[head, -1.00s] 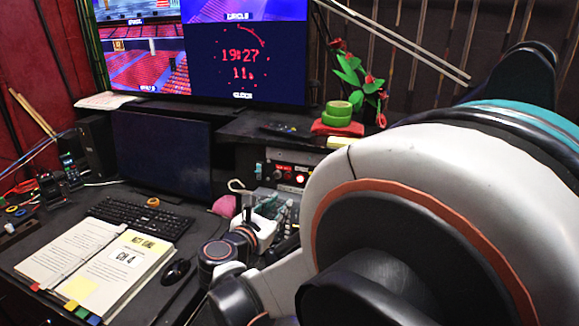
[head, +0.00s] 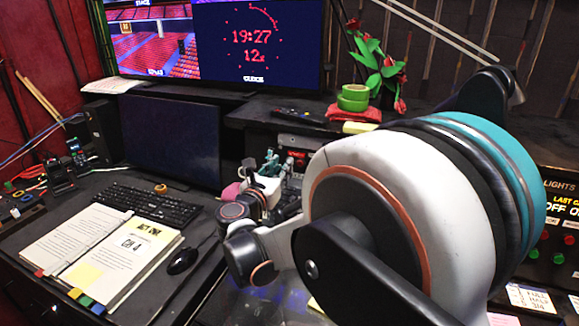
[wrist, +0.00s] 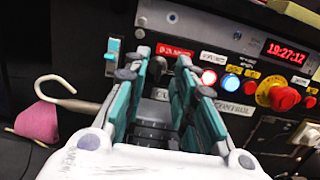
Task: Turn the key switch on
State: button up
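My gripper (wrist: 160,68) is open, its two teal fingers reaching toward the upright control panel (wrist: 215,50). It also shows small in the head view (head: 272,163), in front of the panel beneath the shelf. Nothing is seen held between the fingers. I cannot make out the key switch for certain; a small grey part under the red label (wrist: 174,52) is partly hidden by the fingers. A teal switch (wrist: 112,55) on a pale plate sits left of the fingers. White, blue and red round lights or buttons (wrist: 209,77) lie to their right.
A red emergency knob (wrist: 284,98) on a yellow base and a red clock display (wrist: 287,53) are at the panel's right. A pale hook and pink object (wrist: 38,122) stand at left. The keyboard (head: 150,203) and open binder (head: 105,250) lie on the desk.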

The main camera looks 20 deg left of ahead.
jog(key=shift+w+d, duration=0.1)
jog(key=shift+w, duration=1)
grip_shut()
